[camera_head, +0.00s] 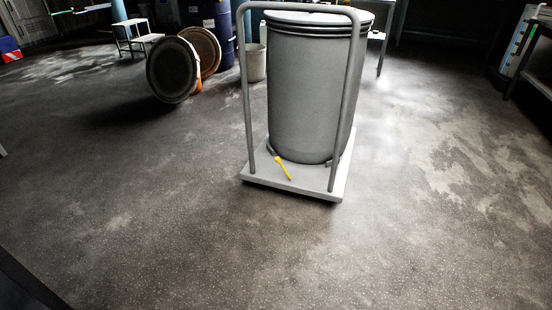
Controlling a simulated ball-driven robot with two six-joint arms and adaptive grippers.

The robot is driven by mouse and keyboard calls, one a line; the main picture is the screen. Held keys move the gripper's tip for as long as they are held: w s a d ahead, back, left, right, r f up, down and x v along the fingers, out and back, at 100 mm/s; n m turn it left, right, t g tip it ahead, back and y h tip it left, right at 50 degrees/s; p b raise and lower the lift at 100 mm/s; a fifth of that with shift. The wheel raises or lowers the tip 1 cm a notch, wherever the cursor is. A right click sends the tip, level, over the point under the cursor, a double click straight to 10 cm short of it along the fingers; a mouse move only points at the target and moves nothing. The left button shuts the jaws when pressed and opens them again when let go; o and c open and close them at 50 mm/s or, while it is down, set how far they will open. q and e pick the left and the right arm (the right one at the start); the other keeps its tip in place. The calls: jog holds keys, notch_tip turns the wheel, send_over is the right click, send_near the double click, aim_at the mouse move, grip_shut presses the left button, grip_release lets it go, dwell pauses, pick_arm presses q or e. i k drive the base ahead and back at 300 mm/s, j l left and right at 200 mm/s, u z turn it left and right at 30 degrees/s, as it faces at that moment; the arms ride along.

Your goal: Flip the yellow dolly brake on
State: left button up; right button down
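The dolly (262,179) is a flat grey platform with a tall tubular push handle, standing on the floor in the upper middle of the head view. The yellow brake lever (284,168) sits on the near part of the platform, between the two handle posts. It slants down to the right, and its lower tip lies near the platform's front edge. A large grey lidded drum (308,95) stands on the dolly behind the handle. Neither of my grippers is in view.
Round lids or discs (172,70) lean together at the upper left, near a blue barrel (218,30) and a pale bucket (256,63). A white step stool (140,40) stands farther back. The floor (200,230) in front of the dolly is clear.

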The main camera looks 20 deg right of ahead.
aim_at(277, 160)
jog(key=i+l, duration=0.15)
jog(key=i, duration=0.45)
jog(key=i+l, duration=0.1)
jog(key=i, duration=0.55)
jog(key=i+l, duration=0.15)
jog(key=i, duration=0.45)
jog(key=i+l, duration=0.15)
jog(key=i, duration=0.5)
jog(key=k, duration=0.15)
